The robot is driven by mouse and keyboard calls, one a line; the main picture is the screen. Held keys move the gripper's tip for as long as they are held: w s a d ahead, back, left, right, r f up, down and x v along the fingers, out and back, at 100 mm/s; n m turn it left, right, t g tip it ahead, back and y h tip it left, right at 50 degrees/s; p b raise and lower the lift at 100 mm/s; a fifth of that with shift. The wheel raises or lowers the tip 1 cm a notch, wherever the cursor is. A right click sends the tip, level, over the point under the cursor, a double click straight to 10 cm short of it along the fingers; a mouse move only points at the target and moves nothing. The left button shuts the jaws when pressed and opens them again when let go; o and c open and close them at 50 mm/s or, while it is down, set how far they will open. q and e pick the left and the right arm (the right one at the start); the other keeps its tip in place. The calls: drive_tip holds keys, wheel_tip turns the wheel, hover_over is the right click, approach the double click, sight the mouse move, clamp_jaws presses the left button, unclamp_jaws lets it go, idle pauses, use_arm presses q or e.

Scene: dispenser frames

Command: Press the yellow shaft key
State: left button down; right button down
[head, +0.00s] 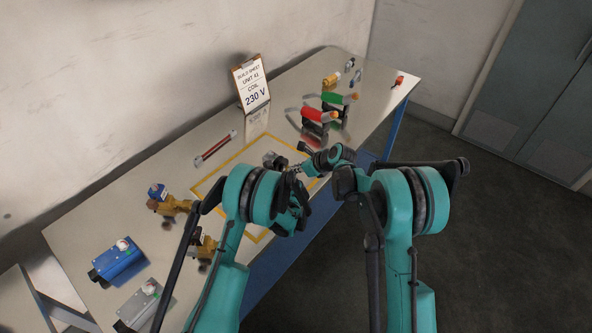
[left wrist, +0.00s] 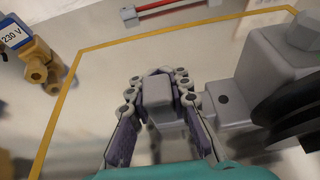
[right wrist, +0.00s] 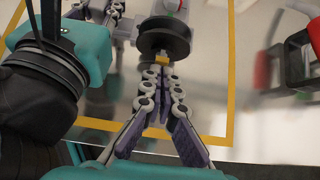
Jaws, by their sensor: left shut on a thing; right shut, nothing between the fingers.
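The small yellow shaft key (right wrist: 163,59) shows in the right wrist view at the near face of a black round hub (right wrist: 165,38). My right gripper (right wrist: 164,74) is shut and empty, its fingertips right at the key; I cannot tell whether they touch it. In the head view the right gripper (head: 296,169) reaches left over the yellow-outlined area. A grey unit (left wrist: 228,103) carries the dark hub in the left wrist view. My left gripper (left wrist: 158,82) is shut on a grey block (left wrist: 158,98) beside the unit's body. My arms hide much of the unit in the head view.
A yellow outline (left wrist: 62,100) marks the table (head: 150,190). Red and green handled tools (head: 318,115) stand beyond it. Brass valves (head: 172,205), a blue unit (head: 120,262) and a grey one (head: 142,303) stand on the left. A build sheet sign (head: 252,85) reads 230 V.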

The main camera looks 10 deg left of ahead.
drive_tip(key=shift+w+a, duration=0.55)
drive_tip(key=shift+a, duration=0.35)
drive_tip(key=s+d, duration=0.1)
drive_tip(key=d, duration=0.2)
drive_tip(key=s+d+r, duration=0.1)
drive_tip(key=shift+s+d, duration=0.2)
drive_tip(key=shift+s, duration=0.15)
drive_tip(key=v, duration=0.8)
drive_tip(key=shift+d+r, duration=0.15)
drive_tip(key=shift+r, duration=0.1)
drive_tip(key=shift+s, duration=0.15)
use_arm(q)
drive_tip(key=c, duration=1.3)
unclamp_jaws()
